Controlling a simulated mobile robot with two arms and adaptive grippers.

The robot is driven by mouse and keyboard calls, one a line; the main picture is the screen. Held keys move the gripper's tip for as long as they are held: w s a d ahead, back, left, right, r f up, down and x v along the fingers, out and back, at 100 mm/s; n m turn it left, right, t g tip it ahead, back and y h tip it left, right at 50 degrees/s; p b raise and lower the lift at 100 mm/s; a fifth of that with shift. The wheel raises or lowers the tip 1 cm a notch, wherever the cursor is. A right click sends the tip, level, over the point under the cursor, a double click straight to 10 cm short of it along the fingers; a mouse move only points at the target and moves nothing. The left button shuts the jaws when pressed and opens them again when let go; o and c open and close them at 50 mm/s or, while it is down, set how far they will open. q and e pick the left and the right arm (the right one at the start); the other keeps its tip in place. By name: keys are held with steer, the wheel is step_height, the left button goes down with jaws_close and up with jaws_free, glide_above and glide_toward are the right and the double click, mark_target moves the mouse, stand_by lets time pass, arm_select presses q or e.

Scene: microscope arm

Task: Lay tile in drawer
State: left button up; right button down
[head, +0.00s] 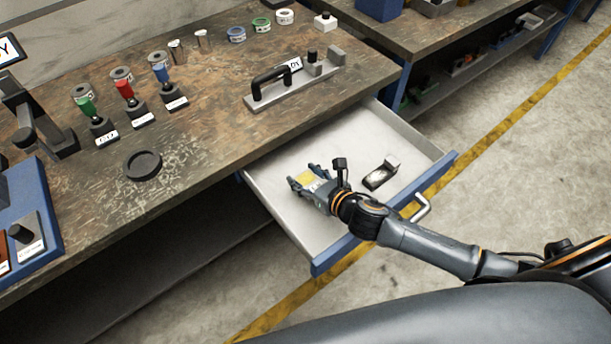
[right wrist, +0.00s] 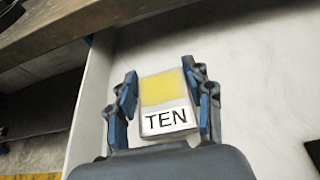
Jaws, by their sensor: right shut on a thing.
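The tile (right wrist: 163,88) is yellow with a white label reading "TEN". It sits between the blue-padded fingers of my right gripper (right wrist: 160,90), which is shut on it. In the head view the tile (head: 306,177) shows as a small yellow patch at my right gripper (head: 308,184). The drawer (head: 282,205) is pulled out from under the bench, with a pale inside and a blue front. My right gripper is over the left half of the drawer. I cannot tell whether the tile touches the drawer floor. My left gripper is not in view.
A dark block with a light grey end (head: 381,173) lies in the drawer's right part. The drawer handle (head: 422,208) sticks out in front. On the bench (head: 215,110) stand a black-handled fixture (head: 290,84), colored tools on stands and several rings.

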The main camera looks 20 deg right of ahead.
steer(key=shift+f+b, duration=0.3)
steer(key=shift+f, duration=0.2)
steer(key=c, duration=0.6)
jaws_free()
steer(key=shift+o, duration=0.2)
steer(key=shift+r, duration=0.4)
steer(key=v, duration=1.2)
steer(key=shift+r, duration=0.2)
